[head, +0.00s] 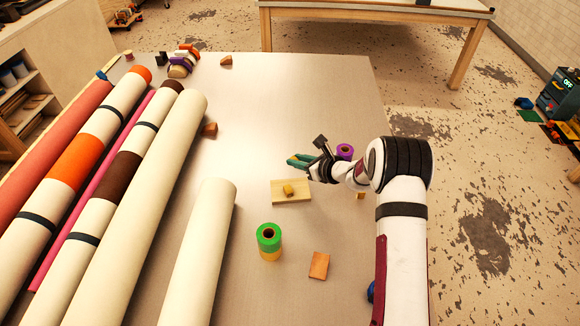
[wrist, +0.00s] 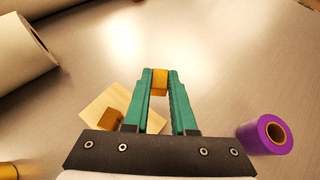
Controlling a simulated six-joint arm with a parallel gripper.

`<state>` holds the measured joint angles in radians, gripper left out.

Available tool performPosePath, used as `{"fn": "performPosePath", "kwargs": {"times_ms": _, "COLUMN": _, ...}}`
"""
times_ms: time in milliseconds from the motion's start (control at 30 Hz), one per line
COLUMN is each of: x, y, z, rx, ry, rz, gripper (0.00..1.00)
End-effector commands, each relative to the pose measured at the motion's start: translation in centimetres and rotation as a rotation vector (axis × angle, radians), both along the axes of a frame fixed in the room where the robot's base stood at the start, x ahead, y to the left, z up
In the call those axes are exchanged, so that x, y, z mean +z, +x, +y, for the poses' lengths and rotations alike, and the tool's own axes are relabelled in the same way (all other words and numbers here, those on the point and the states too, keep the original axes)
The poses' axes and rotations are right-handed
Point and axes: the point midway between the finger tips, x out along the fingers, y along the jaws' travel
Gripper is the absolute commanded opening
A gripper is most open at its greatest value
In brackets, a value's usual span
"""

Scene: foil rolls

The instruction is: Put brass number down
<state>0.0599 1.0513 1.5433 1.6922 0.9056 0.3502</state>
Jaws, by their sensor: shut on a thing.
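My gripper (head: 292,161) is above the table, a little beyond the wooden board in the head view. In the wrist view its green fingers (wrist: 160,84) are shut on a small brass-yellow piece at their tips, which I take to be the brass number (wrist: 159,79). Its figure cannot be read, and the fingers hide it in the head view. The gap between it and the table cannot be judged exactly.
A pale wooden board (head: 302,197) carries a small brown-gold block (head: 288,190). A purple roll (head: 345,150), stacked green and yellow rolls (head: 268,240) and an orange-brown flat piece (head: 319,265) stand nearby. Long rolls (head: 140,200) fill the left. The table's (head: 320,95) far middle is clear.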

Motion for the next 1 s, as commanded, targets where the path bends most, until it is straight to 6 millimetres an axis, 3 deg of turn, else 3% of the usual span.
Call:
{"fn": "performPosePath", "kwargs": {"times_ms": 200, "x": 3.3, "y": -1.5, "z": -5.1, "rx": -0.004, "ry": 0.000, "rz": -0.004, "gripper": 0.00}}
{"fn": "performPosePath", "kwargs": {"times_ms": 433, "x": 5.5, "y": -2.9, "z": -8.7, "rx": -0.003, "ry": 0.001, "rz": -0.002, "gripper": 0.00}}
{"fn": "performPosePath", "kwargs": {"times_ms": 667, "x": 7.1, "y": -7.7, "z": -12.7, "rx": -0.004, "ry": 0.001, "rz": 0.000, "gripper": 0.00}}
{"fn": "performPosePath", "kwargs": {"times_ms": 767, "x": 6.6, "y": -8.5, "z": -12.1, "rx": 0.003, "ry": 0.004, "rz": 0.001, "gripper": 0.00}}
{"fn": "performPosePath", "kwargs": {"times_ms": 1000, "x": 2.2, "y": -5.9, "z": -5.3, "rx": 0.005, "ry": 0.003, "rz": 0.001, "gripper": 0.00}}
